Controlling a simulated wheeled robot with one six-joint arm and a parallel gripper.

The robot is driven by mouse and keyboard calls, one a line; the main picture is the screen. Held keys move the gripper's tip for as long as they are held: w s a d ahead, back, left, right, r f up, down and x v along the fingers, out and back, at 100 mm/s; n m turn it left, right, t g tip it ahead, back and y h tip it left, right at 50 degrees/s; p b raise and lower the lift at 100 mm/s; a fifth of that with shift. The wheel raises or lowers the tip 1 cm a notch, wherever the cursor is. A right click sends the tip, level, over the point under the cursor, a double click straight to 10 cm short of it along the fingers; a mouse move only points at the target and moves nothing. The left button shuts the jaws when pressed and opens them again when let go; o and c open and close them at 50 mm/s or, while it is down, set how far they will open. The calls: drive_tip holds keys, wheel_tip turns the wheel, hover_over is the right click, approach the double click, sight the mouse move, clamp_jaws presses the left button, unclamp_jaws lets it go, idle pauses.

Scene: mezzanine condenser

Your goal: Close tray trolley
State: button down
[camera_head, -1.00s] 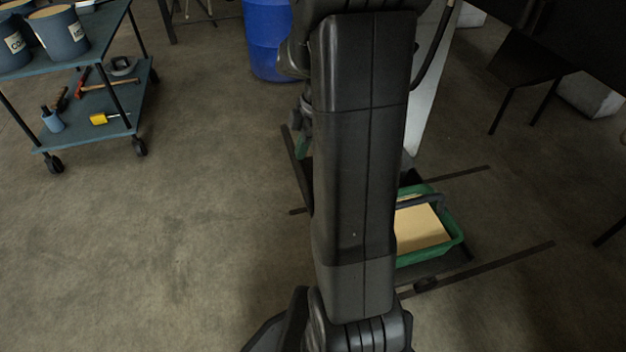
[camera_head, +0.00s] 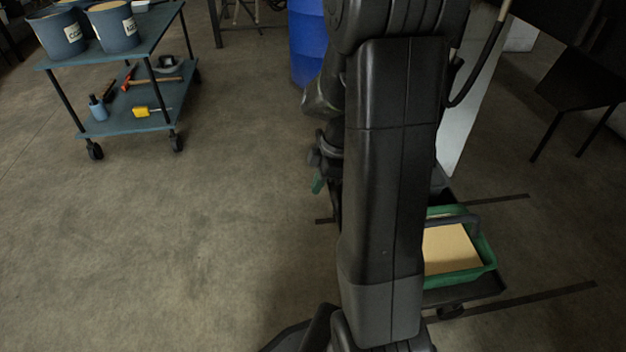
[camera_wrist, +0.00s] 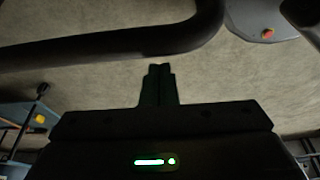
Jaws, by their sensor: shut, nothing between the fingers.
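A low dark trolley (camera_head: 480,297) stands on the floor at the right of the head view, partly hidden behind my arm. It bears a green tray (camera_head: 487,272) with a flat tan load (camera_head: 450,249) and a dark handle bar (camera_head: 455,220) across it. My gripper (camera_wrist: 160,68) is shut and empty in the wrist view, pointing over bare floor. A thick black curved bar (camera_wrist: 110,48) crosses just beyond the fingertips, with no visible contact; I cannot tell what it belongs to. In the head view my arm hides most of the gripper.
Dark floor rails (camera_head: 540,300) run beside the trolley. A blue two-shelf cart (camera_head: 125,118) with buckets (camera_head: 118,30) and tools stands at the upper left. A blue barrel (camera_head: 307,45) stands at the back. The floor at left and centre is clear.

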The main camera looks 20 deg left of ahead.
drive_tip(key=shift+w+d+r, duration=0.2)
drive_tip(key=shift+w+d, duration=0.25)
drive_tip(key=shift+d, duration=0.25)
